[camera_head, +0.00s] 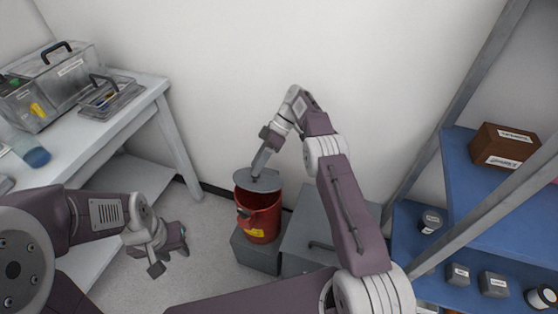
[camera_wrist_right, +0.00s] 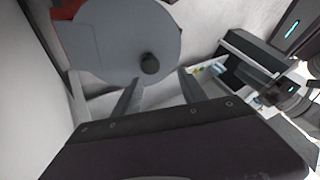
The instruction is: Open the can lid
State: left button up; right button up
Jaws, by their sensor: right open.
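A red can (camera_head: 260,222) with a yellow label stands on a grey box near the back wall. Its round grey lid (camera_head: 257,180) sits at the can's rear rim, and red shows below the lid's front edge; its exact tilt is hard to tell. My right gripper (camera_head: 259,172) is at the lid from above. In the right wrist view the lid (camera_wrist_right: 112,38) has a black knob (camera_wrist_right: 149,64), beyond and between the spread fingertips (camera_wrist_right: 160,84) of my right gripper. A bit of red can shows behind it. My left gripper (camera_head: 170,257) looks open and empty, left of the can.
A grey cabinet (camera_head: 310,232) stands right of the can. A white table (camera_head: 125,120) with a clear case (camera_head: 50,85) and a small tool tray (camera_head: 110,97) is at left. A blue shelf (camera_head: 480,222) with a brown box (camera_head: 503,147) is at right. Floor left of the can is clear.

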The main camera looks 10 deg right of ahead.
jog(key=s+d+r, duration=0.7)
jog(key=d+r, duration=0.1)
jog(key=d, duration=0.1)
jog(key=shift+s, duration=0.25)
